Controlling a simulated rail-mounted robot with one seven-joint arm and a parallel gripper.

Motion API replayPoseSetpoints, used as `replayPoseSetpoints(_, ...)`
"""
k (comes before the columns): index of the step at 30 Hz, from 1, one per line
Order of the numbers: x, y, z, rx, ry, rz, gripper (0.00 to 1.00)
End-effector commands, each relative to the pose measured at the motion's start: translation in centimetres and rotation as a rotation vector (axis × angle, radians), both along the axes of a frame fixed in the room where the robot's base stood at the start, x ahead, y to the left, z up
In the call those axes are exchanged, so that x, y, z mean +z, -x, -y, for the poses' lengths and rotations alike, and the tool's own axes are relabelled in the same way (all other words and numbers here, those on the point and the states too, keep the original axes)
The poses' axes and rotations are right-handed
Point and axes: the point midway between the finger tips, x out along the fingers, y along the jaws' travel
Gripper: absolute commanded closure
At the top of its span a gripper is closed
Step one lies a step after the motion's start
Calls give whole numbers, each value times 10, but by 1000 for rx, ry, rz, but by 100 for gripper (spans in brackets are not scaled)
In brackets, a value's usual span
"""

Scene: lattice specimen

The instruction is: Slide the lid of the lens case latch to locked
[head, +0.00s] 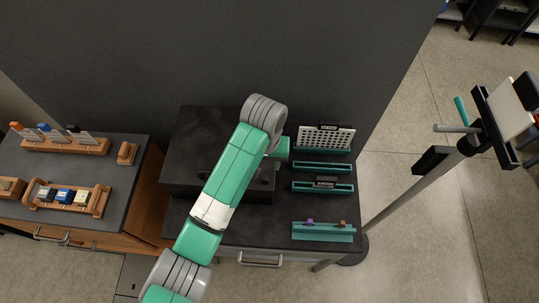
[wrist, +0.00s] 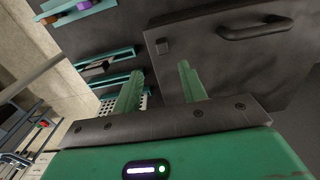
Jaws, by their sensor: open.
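A dark case (head: 202,137) stands on the bench, partly hidden behind my arm.
Teal racks (head: 322,231) and a white perforated plate (head: 327,138) stand to the right of the case. A side bench (head: 115,160) with wooden holders (head: 65,146) is at the left. A pole stand (head: 415,183) is at the right, with open floor around it.

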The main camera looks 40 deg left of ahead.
Motion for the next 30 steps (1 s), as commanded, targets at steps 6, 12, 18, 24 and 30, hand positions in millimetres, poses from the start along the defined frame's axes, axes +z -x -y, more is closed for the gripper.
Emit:
replayPoseSetpoints(6,-11,7,-3,12,8,-26,58)
replayPoseSetpoints(12,-47,7,-3,12,7,-25,58)
replayPoseSetpoints(18,-76,6,-3,10,7,-22,58)
replayPoseSetpoints(24,-82,6,-3,10,6,-20,58)
replayPoseSetpoints(30,-82,6,-3,10,6,-20,70)
